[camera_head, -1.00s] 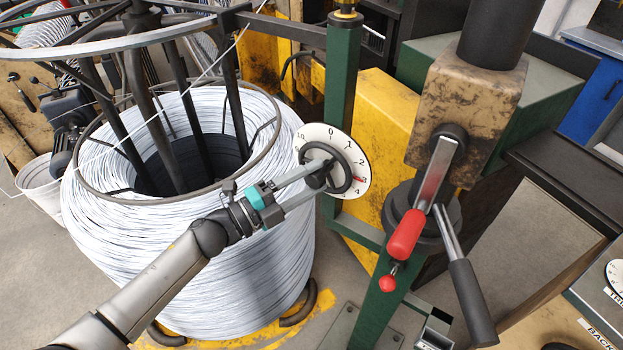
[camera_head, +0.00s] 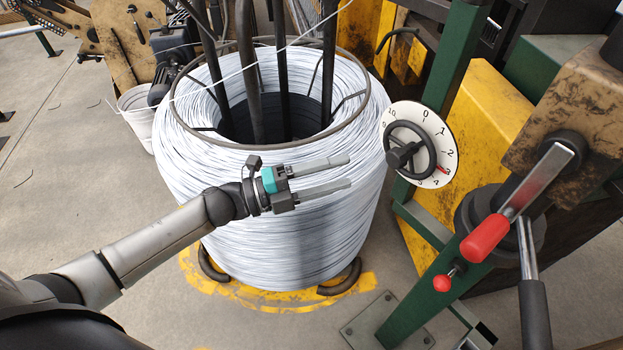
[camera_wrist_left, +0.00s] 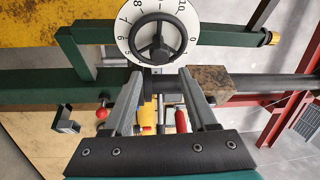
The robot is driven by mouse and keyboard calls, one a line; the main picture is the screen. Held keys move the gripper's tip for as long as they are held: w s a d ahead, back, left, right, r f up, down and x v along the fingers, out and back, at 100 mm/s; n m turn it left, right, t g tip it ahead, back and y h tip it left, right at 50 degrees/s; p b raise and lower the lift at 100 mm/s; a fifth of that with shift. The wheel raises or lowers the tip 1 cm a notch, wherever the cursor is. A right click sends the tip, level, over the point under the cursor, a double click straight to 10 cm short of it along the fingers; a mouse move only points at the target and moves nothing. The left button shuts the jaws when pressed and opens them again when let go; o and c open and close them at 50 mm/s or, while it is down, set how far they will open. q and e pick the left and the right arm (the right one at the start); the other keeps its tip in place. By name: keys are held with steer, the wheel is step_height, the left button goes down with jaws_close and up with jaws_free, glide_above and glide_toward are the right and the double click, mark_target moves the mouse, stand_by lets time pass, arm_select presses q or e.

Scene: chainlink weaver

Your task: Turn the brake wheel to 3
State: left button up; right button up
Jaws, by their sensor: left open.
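The brake wheel (camera_head: 410,150) is a black handwheel with a dark hub knob, in front of a round white numbered dial (camera_head: 440,130). A small red mark shows on the dial beside the 3, at its lower right. My left gripper (camera_head: 349,172) is open and empty, left of the wheel and apart from it, with its two grey fingers pointing at it. In the left wrist view the wheel (camera_wrist_left: 158,40) is beyond the fingertips, with nothing between the fingers touching them. My right gripper is not in view.
A large white wire coil (camera_head: 280,200) stands behind and beside my left gripper. A green post (camera_head: 455,60) and yellow housing (camera_head: 510,110) flank the dial. A red-handled lever (camera_head: 485,238) and a black-handled lever (camera_head: 533,310) stick out to the right. Floor at left is open.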

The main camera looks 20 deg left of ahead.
arm_select(q)
steer(key=shift+v, duration=2.1)
steer(key=shift+w+a, duration=0.1)
steer(key=s+a+f+n+y+b, duration=0.15)
steer(key=a+f+n+y, duration=0.35)
steer(key=f, duration=0.6)
steer(key=s+a+f+n+y, duration=0.2)
steer(key=f+n+y, duration=0.2)
steer(key=f+n, duration=0.45)
steer(key=s+a+f+n+y, duration=0.2)
steer(key=a+f+n+y, duration=0.25)
steer(key=f, duration=0.75)
steer(key=s+d+f+n+g, duration=0.2)
steer(key=s+f, duration=0.3)
steer(key=s, duration=0.5)
steer(key=s+d+f+n+g+y, duration=0.1)
steer(key=s+f+g, duration=0.3)
steer(key=s, duration=0.5)
steer(key=s+d+f+n+g+y, duration=0.1)
steer(key=s+d+f+n+g, duration=0.2)
steer(key=s+f, duration=0.5)
steer(key=s+n+g+b, duration=0.1)
steer(key=s, duration=0.1)
steer(key=shift+s+d, duration=0.25)
steer(key=shift+s, duration=0.1)
